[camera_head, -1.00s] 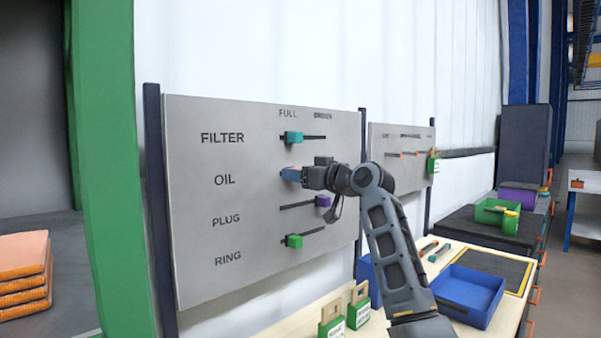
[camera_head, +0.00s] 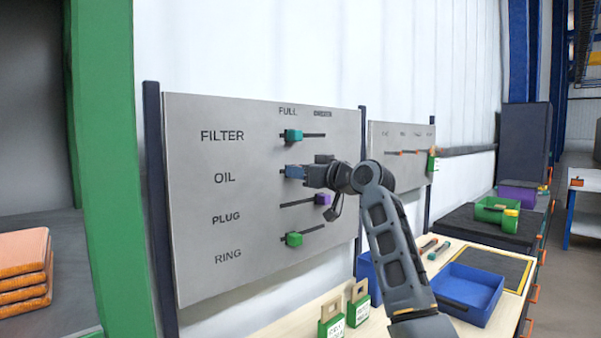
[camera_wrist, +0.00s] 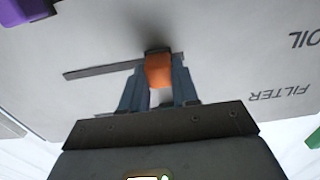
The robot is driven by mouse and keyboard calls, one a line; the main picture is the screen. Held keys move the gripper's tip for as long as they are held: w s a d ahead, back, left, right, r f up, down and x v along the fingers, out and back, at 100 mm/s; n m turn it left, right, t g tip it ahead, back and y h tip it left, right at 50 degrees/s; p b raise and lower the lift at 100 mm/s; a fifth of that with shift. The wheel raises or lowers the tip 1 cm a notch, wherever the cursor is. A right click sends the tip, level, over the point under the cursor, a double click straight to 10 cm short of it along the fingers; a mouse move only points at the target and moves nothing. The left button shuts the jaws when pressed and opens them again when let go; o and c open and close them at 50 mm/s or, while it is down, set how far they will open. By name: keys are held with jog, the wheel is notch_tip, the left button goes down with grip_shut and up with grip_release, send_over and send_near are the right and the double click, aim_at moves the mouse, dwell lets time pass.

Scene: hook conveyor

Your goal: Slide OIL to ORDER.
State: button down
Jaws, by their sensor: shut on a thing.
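A grey upright board (camera_head: 320,270) carries rows labelled FILTER, OIL, PLUG and RING, with column words FULL (camera_head: 287,111) and ORDER (camera_head: 322,113), the latter blurred. My gripper (camera_head: 293,172) is at the OIL row (camera_head: 225,178), at the FULL end of its slot. In the wrist view my gripper (camera_wrist: 159,66) is shut on the orange OIL slider (camera_wrist: 159,74), one finger on each side. The bare OIL slot (camera_wrist: 95,70) runs off to the left there, the ORDER side. In the head view my fingers and wrist hide the slider and most of the slot.
The FILTER slider (camera_head: 293,136) and RING slider (camera_head: 294,239) are teal and green, near FULL. The purple PLUG slider (camera_head: 323,199) is near ORDER. A second board (camera_head: 400,170) stands to the right. A blue tray (camera_head: 468,296) lies on the bench below.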

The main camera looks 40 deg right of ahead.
jog(key=d+b, duration=0.5)
jog(key=d, duration=0.6)
jog(key=shift+w, duration=0.25)
jog(key=shift+d+r, duration=0.1)
jog(key=c, duration=0.8)
grip_release()
jog(key=shift+c, duration=0.2)
jog(key=shift+d, duration=0.1)
jog(key=s+b, duration=0.1)
jog(key=s, duration=0.6)
jog(key=shift+s, duration=0.35)
